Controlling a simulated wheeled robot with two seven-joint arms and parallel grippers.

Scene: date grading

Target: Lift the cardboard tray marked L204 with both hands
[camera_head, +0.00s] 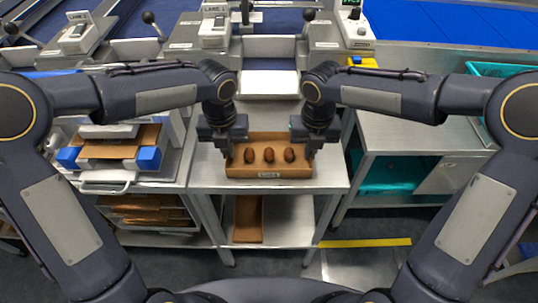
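A brown cardboard tray (243,172) is on the metal table in the middle of the head view. It holds three dark brown dates (269,155) in a row. A small pale label (270,175) is on its front wall; its print is too small to read surely. My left gripper (227,158) is at the tray's left side wall and my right gripper (312,152) is at its right side wall. The fingers are small and partly hidden by the gripper bodies, so I cannot tell whether they grip the walls. The tray looks level.
The metal table (210,178) has bare room left and right of the tray. A white chute (268,84) is behind it. A left rack (150,175) holds cardboard pieces and blue blocks. A right metal cart (410,135) holds teal crates. More cardboard (248,218) stands on the lower shelf.

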